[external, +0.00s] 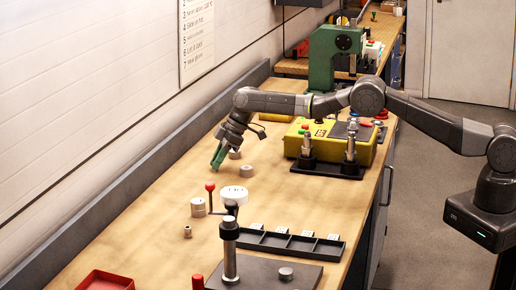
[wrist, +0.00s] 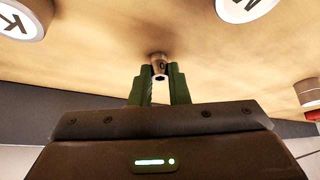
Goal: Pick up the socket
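The socket (wrist: 160,67) is a small grey metal cylinder with a dark hole in its end and a mark on its side. In the wrist view it sits between the tips of my gripper's green fingers (wrist: 160,76), which appear to press on both sides of it. I cannot tell whether it still touches the table. In the external view my gripper (external: 216,163) points down low over the bench, and the socket at its tips is hidden. Another small cylinder (external: 187,231) stands nearer the camera.
Round pucks (external: 246,171) and (external: 198,207) stand close to my gripper. A yellow box (external: 365,150), black tray (external: 290,244) and red tray (external: 105,281) stand around the wooden bench (external: 130,225).

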